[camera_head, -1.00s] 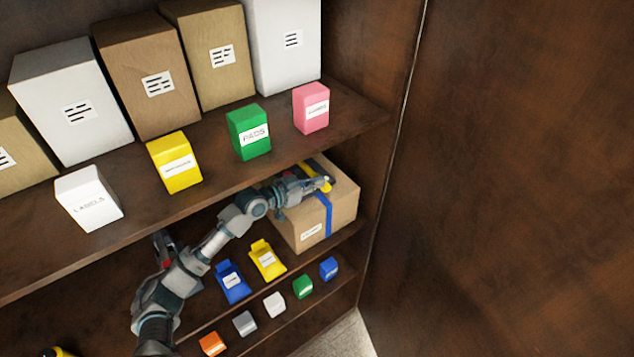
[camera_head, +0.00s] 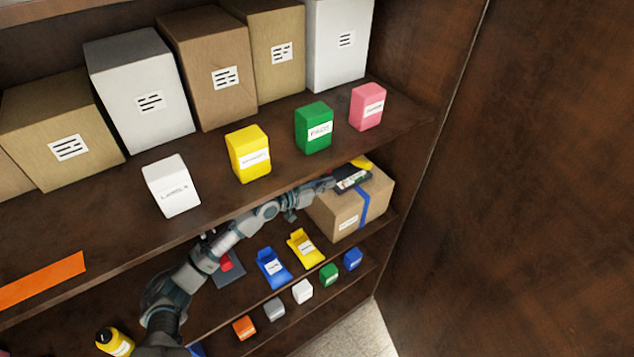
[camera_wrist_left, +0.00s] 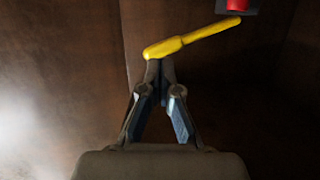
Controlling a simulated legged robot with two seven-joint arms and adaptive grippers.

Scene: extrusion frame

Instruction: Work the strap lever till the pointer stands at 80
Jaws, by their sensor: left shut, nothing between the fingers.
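A cardboard box (camera_head: 330,215) with a blue strap (camera_head: 364,203) stands at the right end of the middle shelf. A dark tensioner with a pale face (camera_head: 352,178) sits on its top; no pointer or number is readable. Its yellow lever (camera_head: 362,162) lies toward the back of the box top. In the left wrist view the yellow lever (camera_wrist_left: 195,37) slants up to the right, with a red part (camera_wrist_left: 237,5) near its far end. My left gripper (camera_head: 328,184) is shut and empty, beside the tensioner. Its closed tips (camera_wrist_left: 160,64) are at the lever's near end; contact is unclear.
The upper shelf (camera_head: 290,166) overhangs close above my left arm, with small cartons (camera_head: 249,153) along its edge. Blue and yellow bins (camera_head: 304,248) and several small blocks (camera_head: 302,291) are below. The cabinet side wall (camera_head: 530,180) closes the right.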

